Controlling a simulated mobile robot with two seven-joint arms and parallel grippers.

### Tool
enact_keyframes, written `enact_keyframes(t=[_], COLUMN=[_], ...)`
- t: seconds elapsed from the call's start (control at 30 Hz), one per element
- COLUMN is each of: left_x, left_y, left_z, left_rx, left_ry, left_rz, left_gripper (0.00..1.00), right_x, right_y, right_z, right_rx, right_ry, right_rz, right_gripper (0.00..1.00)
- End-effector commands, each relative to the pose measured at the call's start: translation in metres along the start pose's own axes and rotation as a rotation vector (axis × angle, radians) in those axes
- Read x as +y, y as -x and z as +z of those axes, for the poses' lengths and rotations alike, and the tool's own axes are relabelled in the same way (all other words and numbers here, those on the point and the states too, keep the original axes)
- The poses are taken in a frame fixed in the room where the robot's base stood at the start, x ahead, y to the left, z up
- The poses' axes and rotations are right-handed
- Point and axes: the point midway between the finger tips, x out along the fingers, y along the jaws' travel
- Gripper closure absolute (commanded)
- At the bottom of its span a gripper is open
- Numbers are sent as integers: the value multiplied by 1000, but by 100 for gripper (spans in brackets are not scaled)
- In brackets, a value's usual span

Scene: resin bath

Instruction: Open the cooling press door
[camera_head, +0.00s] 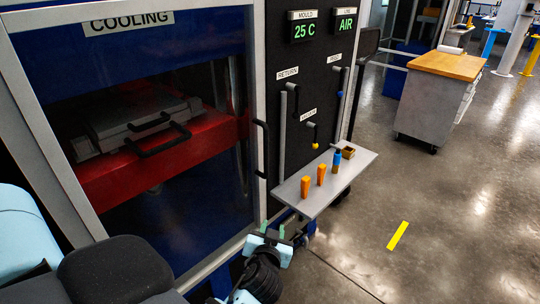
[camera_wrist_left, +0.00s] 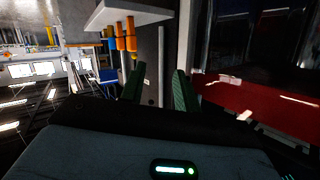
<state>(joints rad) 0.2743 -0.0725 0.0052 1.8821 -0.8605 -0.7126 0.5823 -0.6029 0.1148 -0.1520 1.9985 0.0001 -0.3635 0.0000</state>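The cooling press door (camera_head: 180,190) is a large glass panel in a grey frame under a "COOLING" label, and it looks shut. Its black vertical handle (camera_head: 262,148) is on the right side of the frame. My left gripper (camera_head: 272,230) is low in front of the press, below the handle and apart from it. Its two green fingers stand apart with nothing between them, as the left wrist view (camera_wrist_left: 158,82) also shows. I cannot make out the handle clearly in that view. My right gripper is not in view.
A grey shelf (camera_head: 312,198) with orange-handled tools (camera_head: 305,187) juts out just right of the handle, above my left gripper. A black control panel (camera_head: 300,85) is behind it. A wood-topped cart (camera_head: 432,95) stands farther right.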

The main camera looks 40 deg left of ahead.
Motion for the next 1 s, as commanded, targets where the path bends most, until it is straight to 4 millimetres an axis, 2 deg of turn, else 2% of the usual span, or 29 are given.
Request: enact_keyframes(t=[0.03, 0.1, 0.2, 0.3, 0.4, 0.57, 1.0], left_x=[-3, -12, -25, -37, -44, -50, -48], left_y=[-13, -25, -34, -37, -37, -36, -35], left_z=[-23, -56, -98, -129, -149, -161, -161], left_rx=[37, 86, 150, 200, 233, 253, 253], left_ry=[38, 90, 159, 219, 258, 282, 280], left_rz=[-56, -136, -234, -309, -355, -385, -384], left_gripper=[68, 68, 68, 68, 68, 68, 68], right_x=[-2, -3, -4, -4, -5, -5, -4], right_y=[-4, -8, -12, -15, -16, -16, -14], right_z=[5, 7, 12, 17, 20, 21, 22], right_rx=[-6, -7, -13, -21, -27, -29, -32], right_ry=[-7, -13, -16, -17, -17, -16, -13], right_rz=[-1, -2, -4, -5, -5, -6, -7], right_gripper=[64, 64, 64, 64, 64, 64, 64])
